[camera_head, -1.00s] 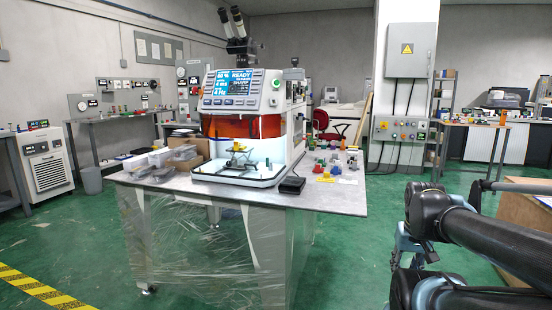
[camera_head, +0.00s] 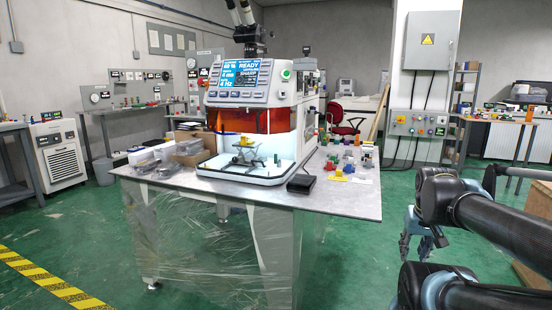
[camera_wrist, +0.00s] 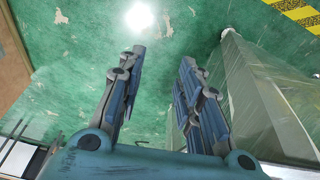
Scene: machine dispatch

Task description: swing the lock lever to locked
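No lock lever can be made out for sure in either view. A white benchtop machine (camera_head: 285,118) with a lit blue screen (camera_head: 240,77), an orange window and a lit work bay stands on the table (camera_head: 345,203). A small round green-and-white control (camera_head: 286,74) shows on its upper right front. My gripper (camera_wrist: 162,60) is open and empty, with its two fingers apart over the green floor. In the head view my gripper (camera_head: 409,246) hangs low at the right, clear of the table and away from the machine.
A black box (camera_head: 301,184), a yellow piece (camera_head: 336,179) and several small coloured parts lie on the table right of the machine. Clear bags (camera_head: 186,147) lie on its left. A grey cabinet (camera_head: 428,40) hangs on the pillar. Green floor (camera_head: 370,265) lies open between table and arm.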

